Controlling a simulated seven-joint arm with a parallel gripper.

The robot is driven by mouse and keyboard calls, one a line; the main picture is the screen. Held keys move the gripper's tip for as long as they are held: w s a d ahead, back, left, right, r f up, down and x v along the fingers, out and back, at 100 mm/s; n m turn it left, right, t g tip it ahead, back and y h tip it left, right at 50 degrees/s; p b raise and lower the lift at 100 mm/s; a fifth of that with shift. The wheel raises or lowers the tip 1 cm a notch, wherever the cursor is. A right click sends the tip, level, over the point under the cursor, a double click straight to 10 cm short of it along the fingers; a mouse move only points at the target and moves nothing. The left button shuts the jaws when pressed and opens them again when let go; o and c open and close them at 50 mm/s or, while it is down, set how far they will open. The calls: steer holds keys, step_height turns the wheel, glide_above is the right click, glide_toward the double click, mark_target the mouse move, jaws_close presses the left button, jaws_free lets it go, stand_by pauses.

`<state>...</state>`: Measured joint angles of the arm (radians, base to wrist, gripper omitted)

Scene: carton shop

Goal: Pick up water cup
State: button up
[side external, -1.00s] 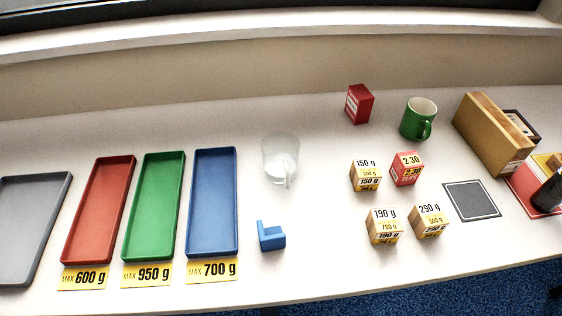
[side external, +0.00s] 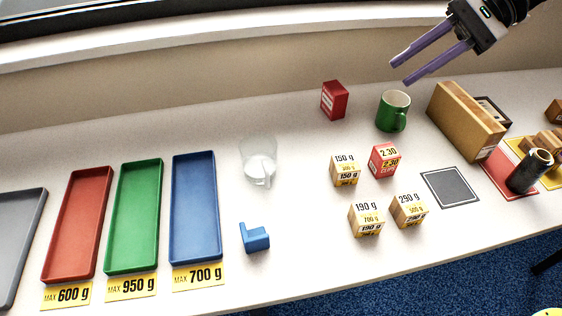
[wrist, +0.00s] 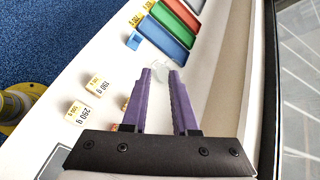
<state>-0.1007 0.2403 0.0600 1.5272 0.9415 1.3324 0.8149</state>
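The water cup (side external: 258,160) is a clear, see-through cup standing upright on the white table, with something whitish low inside and a handle at its lower right. My gripper (side external: 399,74) is at the upper right, above and well to the right of the cup. Its two purple fingers are apart with nothing between them. In the wrist view the cup (wrist: 159,66) appears faintly beyond the fingertips of my gripper (wrist: 160,74), with a gap; the fingers partly frame it.
A blue block (side external: 254,238) lies in front of the cup, with a blue tray (side external: 194,261) to its left. A green mug (side external: 392,112), red box (side external: 334,100) and several weight cubes (side external: 366,220) stand to the right. A tall wooden box (side external: 465,120) stands further right.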

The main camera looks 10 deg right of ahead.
steer(key=w+a+f+m+g+y, duration=0.2)
steer(key=w+a+f, duration=0.3)
steer(key=w+f, duration=0.2)
steer(key=m+g, duration=0.1)
steer(key=g, duration=0.1)
glide_toward(268, 178)
steer(key=a+f, duration=0.3)
steer(key=shift+s+a+f, duration=0.1)
steer(key=shift+s+a, duration=0.05)
steer(key=shift+s, duration=0.05)
steer(key=shift+y, duration=0.3)
steer(key=shift+x, duration=3)
steer(key=shift+s, duration=0.1)
jaws_close()
steer(key=shift+r, duration=0.2)
